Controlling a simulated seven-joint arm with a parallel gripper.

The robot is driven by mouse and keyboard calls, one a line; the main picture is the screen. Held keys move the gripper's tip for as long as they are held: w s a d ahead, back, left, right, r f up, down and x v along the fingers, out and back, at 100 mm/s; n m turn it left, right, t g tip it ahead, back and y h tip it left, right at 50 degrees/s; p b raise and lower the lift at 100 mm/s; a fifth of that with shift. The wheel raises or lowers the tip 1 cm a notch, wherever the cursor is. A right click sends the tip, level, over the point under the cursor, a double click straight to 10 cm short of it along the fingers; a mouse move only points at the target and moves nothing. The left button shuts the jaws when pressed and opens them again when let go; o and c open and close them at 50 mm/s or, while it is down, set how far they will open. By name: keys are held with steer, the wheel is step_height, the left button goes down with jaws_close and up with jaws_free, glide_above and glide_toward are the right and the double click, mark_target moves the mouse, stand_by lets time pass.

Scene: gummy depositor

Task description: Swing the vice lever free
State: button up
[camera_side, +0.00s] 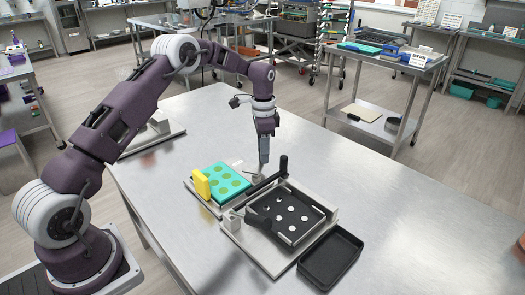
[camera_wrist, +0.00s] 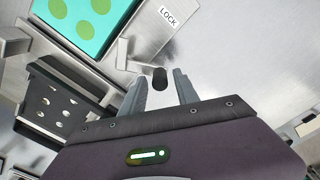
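My gripper (camera_side: 264,158) points straight down above the fixture. Its two fingers are parted in the wrist view (camera_wrist: 160,84). A dark knob (camera_wrist: 159,78) shows between them, with clear gaps on both sides. In the side view an upright black handle (camera_side: 283,164) stands at the end of a dark bar, just right of and below the fingertips; it appears to be the vice lever's. Contact is not visible. The teal mould (camera_side: 223,180) with olive-green round spots lies left of the bar and also shows in the wrist view (camera_wrist: 84,27). A LOCK label (camera_wrist: 168,15) lies behind the knob.
A yellow block (camera_side: 201,184) stands at the mould's left edge. A dark plate with several holes (camera_side: 291,216) sits in a metal frame in front. A black tray (camera_side: 331,258) lies at front right. The table (camera_side: 420,220) is clear to the right.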

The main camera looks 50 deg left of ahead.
step_height(320, 180, up, 7)
stand_by(0.6)
steer(key=s+d+r+n+t, duration=0.1)
steer(key=s+d+r, duration=0.4)
steer(key=s+r, duration=0.3)
steer(key=s+d+r+n+t, duration=0.2)
steer(key=s+d+r, duration=0.2)
steer(key=s+r, duration=0.4)
steer(key=s+d+n+t, duration=0.1)
steer(key=s+d+n, duration=0.1)
steer(key=s, duration=0.8)
steer(key=s+d+f+n+t, duration=0.1)
steer(key=s+d, duration=0.2)
steer(key=s, duration=0.8)
steer(key=shift+f+n+t, duration=0.2)
steer(key=shift+n+t, duration=0.1)
steer(key=shift+n, duration=0.1)
